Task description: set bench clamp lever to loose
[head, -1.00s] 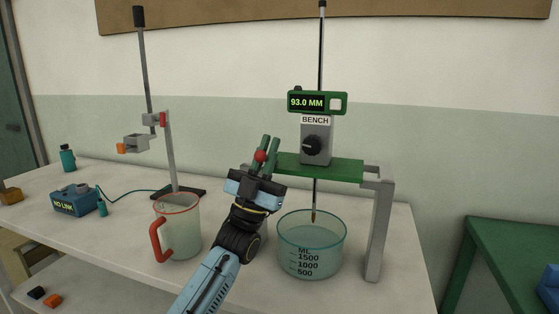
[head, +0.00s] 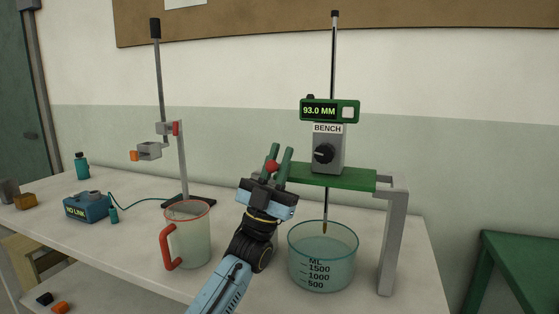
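A red ball (head: 272,166), perhaps the end of the clamp lever, shows at the shelf's left end. My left gripper (head: 281,150) has green fingers that point up on either side of the ball, with a gap between them. It looks open. The gripper hides the lever's arm, if there is one, and I cannot tell whether a finger touches the ball. My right gripper is not in view.
A glass beaker (head: 322,268) stands under the shelf, right of my wrist. A red-handled jug (head: 188,240) stands close on the left. Behind are a clamp stand (head: 183,165) and a blue NO LINK box (head: 87,208). A grey post (head: 392,245) holds the shelf's right side.

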